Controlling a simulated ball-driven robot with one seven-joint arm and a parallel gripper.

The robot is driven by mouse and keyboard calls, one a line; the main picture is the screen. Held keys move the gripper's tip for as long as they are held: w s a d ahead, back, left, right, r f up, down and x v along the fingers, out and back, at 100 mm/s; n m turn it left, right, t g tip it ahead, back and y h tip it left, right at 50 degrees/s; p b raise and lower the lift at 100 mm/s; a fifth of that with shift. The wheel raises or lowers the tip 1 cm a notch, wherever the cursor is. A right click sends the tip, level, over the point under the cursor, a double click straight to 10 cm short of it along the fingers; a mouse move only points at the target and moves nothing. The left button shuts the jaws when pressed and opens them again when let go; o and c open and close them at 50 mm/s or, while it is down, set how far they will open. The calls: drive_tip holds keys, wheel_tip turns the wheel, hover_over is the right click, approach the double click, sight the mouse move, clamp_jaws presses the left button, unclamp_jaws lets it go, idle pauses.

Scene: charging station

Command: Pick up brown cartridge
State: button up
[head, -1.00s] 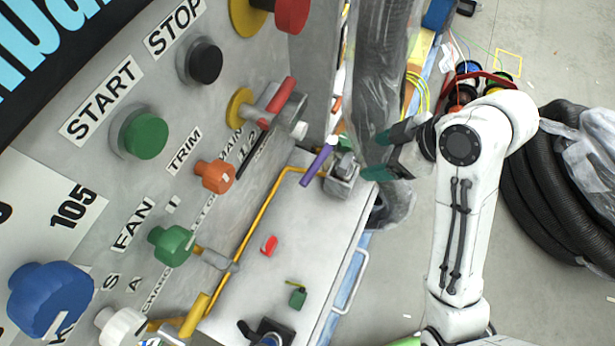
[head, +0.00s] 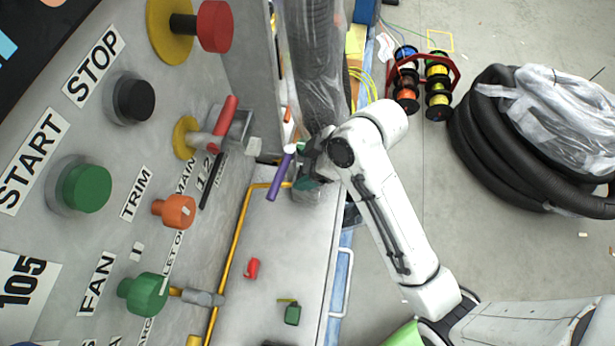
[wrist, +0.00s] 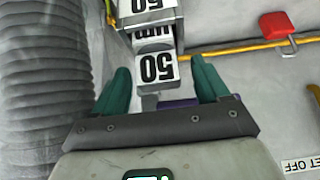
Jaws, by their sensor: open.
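I cannot make out a brown cartridge in either view. My gripper (head: 307,172) is at the back of the grey bench, beside a purple cylinder (head: 279,180). In the wrist view, the gripper's two green fingers (wrist: 162,82) are apart. Grey blocks marked "50" (wrist: 157,69) show between and beyond the fingertips. A strip of purple (wrist: 178,103) shows low between the fingers, partly hidden by the gripper. I see no object held. In the head view my gripper and wrist hide part of the bench's back end.
The panel with knobs and buttons stands left of the bench (head: 265,315). A yellow pipe (head: 232,245) runs along their join. A small red object (head: 252,268) and a green one (head: 292,314) lie on the bench. A wrapped hose (head: 312,70) stands behind my gripper.

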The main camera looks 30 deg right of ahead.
drive_tip(key=shift+c, duration=0.2)
drive_tip(key=c, duration=1.3)
drive_tip(key=shift+c, duration=0.2)
